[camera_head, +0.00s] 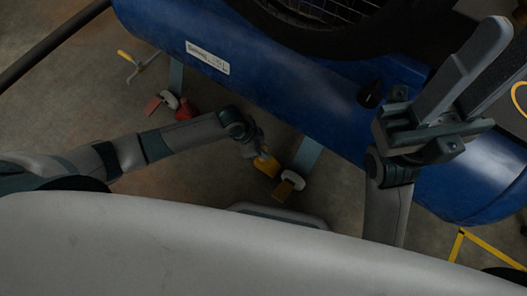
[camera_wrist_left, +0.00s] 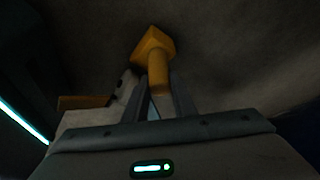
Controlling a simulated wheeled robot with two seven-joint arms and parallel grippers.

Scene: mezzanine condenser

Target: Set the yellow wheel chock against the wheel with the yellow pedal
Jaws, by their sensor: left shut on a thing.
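The yellow wheel chock (camera_head: 266,166) is in my left gripper (camera_head: 262,154), just left of the pale caster wheel (camera_head: 293,178) with the yellow pedal (camera_head: 284,190). In the left wrist view, my left gripper (camera_wrist_left: 160,105) is shut on the chock's round handle; the chock's block (camera_wrist_left: 154,44) shows beyond the fingertips. The yellow pedal (camera_wrist_left: 84,102) shows at the left there. Whether the chock touches the floor or wheel I cannot tell. My right gripper (camera_head: 498,45) is raised at the upper right, its fingers apart and empty.
The blue tank (camera_head: 290,80) stands on legs across the top. Another pale caster (camera_head: 171,100) has a red pedal (camera_head: 153,105) and a red block (camera_head: 184,110) beside it. A yellow-handled tool (camera_head: 135,64) lies on the floor at upper left.

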